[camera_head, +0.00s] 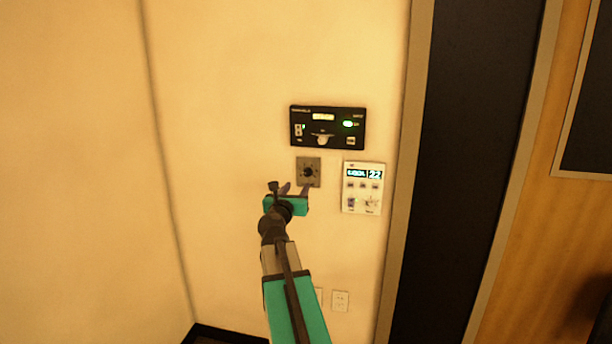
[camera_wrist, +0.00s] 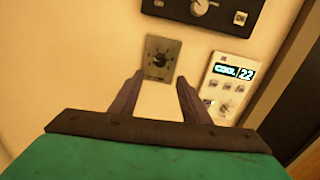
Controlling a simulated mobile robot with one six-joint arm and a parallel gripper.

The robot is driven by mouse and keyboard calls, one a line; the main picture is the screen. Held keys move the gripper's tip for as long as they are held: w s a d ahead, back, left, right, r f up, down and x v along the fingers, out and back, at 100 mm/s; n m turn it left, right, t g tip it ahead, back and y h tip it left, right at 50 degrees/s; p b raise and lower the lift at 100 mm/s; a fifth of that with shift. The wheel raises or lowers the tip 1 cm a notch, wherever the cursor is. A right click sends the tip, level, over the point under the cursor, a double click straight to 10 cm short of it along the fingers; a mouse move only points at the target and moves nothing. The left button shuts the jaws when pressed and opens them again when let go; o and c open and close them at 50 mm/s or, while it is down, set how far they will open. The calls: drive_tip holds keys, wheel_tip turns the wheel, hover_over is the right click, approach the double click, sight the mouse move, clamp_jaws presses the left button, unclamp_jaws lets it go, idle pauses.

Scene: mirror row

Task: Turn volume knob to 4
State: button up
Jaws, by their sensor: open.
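The volume knob (camera_head: 308,172) is a dark round knob on a small square grey plate on the wall, below a black panel. In the wrist view the knob (camera_wrist: 159,60) sits on its plate just beyond my fingertips, with small marks around it too fine to read. My gripper (camera_head: 295,188) is in front of the wall, just below and left of the knob. In the wrist view my gripper (camera_wrist: 159,76) has its two fingers spread apart with nothing between them. The fingers look apart from the knob. The knob's pointer setting is not readable.
A black panel (camera_head: 328,128) with a green light and a lever or knob is just above. A white thermostat (camera_head: 363,188) reading COOL 22 is close on the right. Wall outlets (camera_head: 340,301) are below. A dark door-like panel (camera_head: 470,170) is further right. The wall on the left is bare.

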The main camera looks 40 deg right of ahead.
sight(306, 173)
idle(0.4)
drive_tip(key=shift+p+x, duration=0.55)
drive_tip(key=shift+x, duration=6.35)
drive_tip(key=c, duration=1)
drive_tip(key=shift+d, duration=0.15)
drive_tip(key=shift+c, duration=0.3)
